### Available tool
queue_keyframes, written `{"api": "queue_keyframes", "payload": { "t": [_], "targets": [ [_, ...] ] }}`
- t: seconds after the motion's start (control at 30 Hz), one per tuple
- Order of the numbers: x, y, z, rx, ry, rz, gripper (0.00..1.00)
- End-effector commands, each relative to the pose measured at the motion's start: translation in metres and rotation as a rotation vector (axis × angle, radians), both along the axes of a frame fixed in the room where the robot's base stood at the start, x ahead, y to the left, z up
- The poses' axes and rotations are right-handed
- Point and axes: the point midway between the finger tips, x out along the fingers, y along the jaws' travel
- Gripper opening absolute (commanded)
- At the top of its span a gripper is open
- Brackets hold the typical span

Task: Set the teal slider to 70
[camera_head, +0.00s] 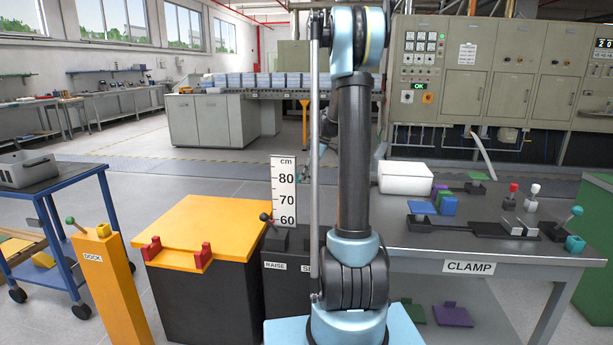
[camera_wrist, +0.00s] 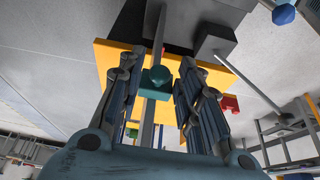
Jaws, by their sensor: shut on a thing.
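The teal slider (camera_wrist: 157,77) is a small block with a rounded top, and it sits on a grey upright rail in the wrist view. My gripper (camera_wrist: 160,90) has its fingers on both sides of it and is shut on it. In the head view the white cm scale (camera_head: 285,190) stands upright with the marks 80, 70 and 60 visible. Its lower part is hidden behind the box in front. My arm hides most of the gripper and the slider in the head view, so the slider's reading cannot be told.
A yellow-topped black box (camera_head: 205,225) with red brackets stands left of the scale. A dark-knobbed lever (camera_head: 266,217) is close to the scale. A yellow DOCK post (camera_head: 100,270) is further left. The CLAMP bench (camera_head: 430,240) at right holds several blocks and a teal-knobbed lever.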

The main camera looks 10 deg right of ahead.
Motion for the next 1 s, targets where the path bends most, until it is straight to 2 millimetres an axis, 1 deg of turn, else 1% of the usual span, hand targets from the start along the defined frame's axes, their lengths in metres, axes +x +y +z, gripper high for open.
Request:
{"api": "queue_keyframes", "payload": {
  "t": [0.07, 0.17, 0.4, 0.5, 0.6, 0.73, 1.0],
  "targets": [
    [0.002, -0.001, -0.007, -0.001, -0.002, -0.002, 0.0],
    [0.002, -0.001, -0.023, -0.001, -0.003, -0.002, 0.0],
    [0.003, -0.001, -0.07, -0.001, -0.004, -0.003, 0.0],
    [0.003, -0.001, -0.086, -0.001, -0.004, -0.003, 0.0],
    [0.003, -0.001, -0.098, -0.002, -0.005, -0.003, 0.0],
    [0.003, -0.001, -0.105, -0.002, -0.005, -0.003, 0.0],
    [0.003, -0.001, -0.105, -0.001, -0.005, -0.004, 0.0]
  ]
}}
